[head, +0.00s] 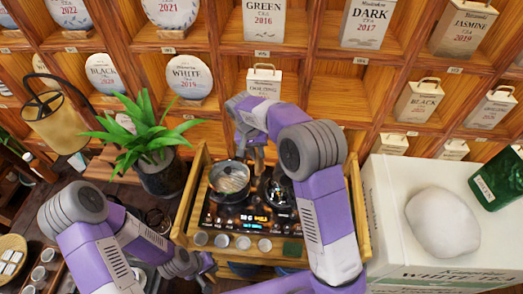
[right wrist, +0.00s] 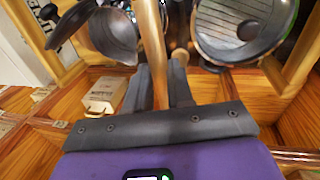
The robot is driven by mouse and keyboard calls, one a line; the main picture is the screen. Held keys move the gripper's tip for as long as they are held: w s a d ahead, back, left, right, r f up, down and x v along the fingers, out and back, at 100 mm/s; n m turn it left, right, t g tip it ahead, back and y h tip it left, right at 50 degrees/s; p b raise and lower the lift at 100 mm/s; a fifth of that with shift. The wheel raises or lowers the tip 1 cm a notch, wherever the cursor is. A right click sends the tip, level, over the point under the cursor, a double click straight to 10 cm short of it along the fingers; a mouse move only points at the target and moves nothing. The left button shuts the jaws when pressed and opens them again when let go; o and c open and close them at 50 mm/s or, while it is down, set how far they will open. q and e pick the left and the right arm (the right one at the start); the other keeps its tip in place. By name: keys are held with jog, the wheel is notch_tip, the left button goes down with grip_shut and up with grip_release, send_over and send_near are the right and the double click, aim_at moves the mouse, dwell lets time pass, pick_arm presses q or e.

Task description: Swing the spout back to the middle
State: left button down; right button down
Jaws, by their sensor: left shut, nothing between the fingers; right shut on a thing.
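The golden spout (right wrist: 152,45) runs as a slim tube between the fingers of my right gripper (right wrist: 160,85) in the right wrist view, and the gripper is shut on it. In the head view my right gripper (head: 257,150) is behind the cooker, mostly hidden by my own arm. The spout's base is not clear. My left gripper (head: 203,268) is low at the left of the cooker, apart from the spout. It is shut and empty, though its fingertips are hard to make out.
A glass-lidded pot (head: 229,180) and a dark kettle (head: 281,190) stand on the cooker (head: 245,222). They flank the spout closely in the right wrist view. A potted plant (head: 162,175) stands left, a white box (head: 385,215) right. Wooden shelves (head: 330,95) with tea packages rise behind.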

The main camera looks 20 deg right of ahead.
jog(key=shift+w+a+m, duration=0.15)
jog(key=shift+a+m, duration=0.1)
jog(key=shift+m, duration=0.05)
dwell(0.4)
jog(key=c, duration=1)
grip_release()
jog(key=shift+r, duration=0.1)
notch_tip(320, 180, up, 7)
jog(key=a, duration=0.1)
jog(key=shift+w+a+r, duration=0.15)
jog(key=shift+w+a, duration=0.1)
